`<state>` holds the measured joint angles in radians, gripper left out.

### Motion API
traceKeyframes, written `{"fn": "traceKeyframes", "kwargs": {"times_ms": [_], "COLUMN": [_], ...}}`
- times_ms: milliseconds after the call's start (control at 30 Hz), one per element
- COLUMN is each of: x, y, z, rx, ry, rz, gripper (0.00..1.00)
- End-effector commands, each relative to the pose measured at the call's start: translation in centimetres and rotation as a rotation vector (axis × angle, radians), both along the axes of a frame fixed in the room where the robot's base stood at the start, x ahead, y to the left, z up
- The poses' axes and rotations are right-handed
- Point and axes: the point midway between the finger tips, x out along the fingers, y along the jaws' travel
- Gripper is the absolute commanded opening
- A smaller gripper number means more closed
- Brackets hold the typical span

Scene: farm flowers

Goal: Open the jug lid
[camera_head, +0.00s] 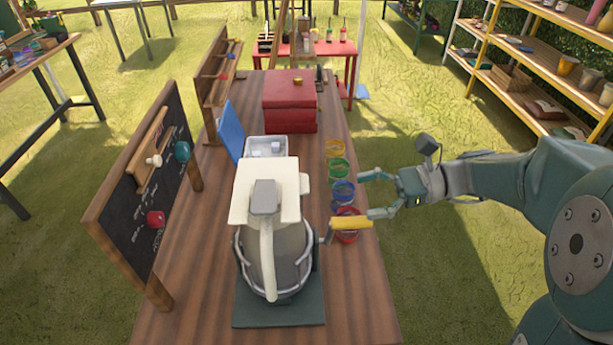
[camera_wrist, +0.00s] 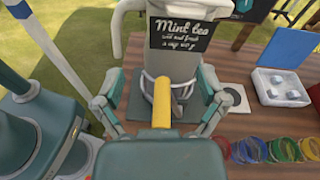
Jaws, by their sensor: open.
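The jug (camera_head: 290,245) stands on a dark green base (camera_head: 250,315) on the wooden table, held in a metal frame. A cream square lid (camera_head: 248,210) with a grey block (camera_head: 265,195) lies flat across its top. A yellow handle (camera_head: 351,223) sticks out to the right of the jug's lower side. In the wrist view the jug (camera_wrist: 185,60) carries a "Mint tea" sign (camera_wrist: 181,36), and the yellow handle (camera_wrist: 161,105) points toward the camera. My gripper (camera_head: 374,195) is open, right of the jug and below lid height. In the wrist view its fingers (camera_wrist: 163,88) flank the yellow handle apart from it.
Colored rings or cups, including a green one (camera_head: 339,168), line the table's right side near my gripper. A metal tray (camera_head: 266,145) and a red box (camera_head: 290,105) stand behind the jug. A chalkboard (camera_head: 140,190) stands left. Open grass lies right of the table.

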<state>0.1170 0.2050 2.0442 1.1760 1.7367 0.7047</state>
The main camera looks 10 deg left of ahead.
Motion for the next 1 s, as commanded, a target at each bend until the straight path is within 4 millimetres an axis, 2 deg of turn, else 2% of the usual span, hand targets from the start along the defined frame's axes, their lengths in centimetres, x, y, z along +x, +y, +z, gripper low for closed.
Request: {"fn": "traceKeyframes", "kwargs": {"times_ms": [100,267,467,800,1000], "x": [2.1,3.1,2.5,1.1,0.7], "y": [0.2,0.6,3.0,8.8,10.7], "z": [0.1,0.3,0.3,0.3,0.3], "rx": [0.104,0.158,0.16,0.159,0.159], "ry": [0.109,0.161,0.162,0.161,0.161], "rz": [-0.029,-0.042,-0.039,-0.039,-0.041], "gripper": [0.91,0.91,0.91,0.91,0.91]}}
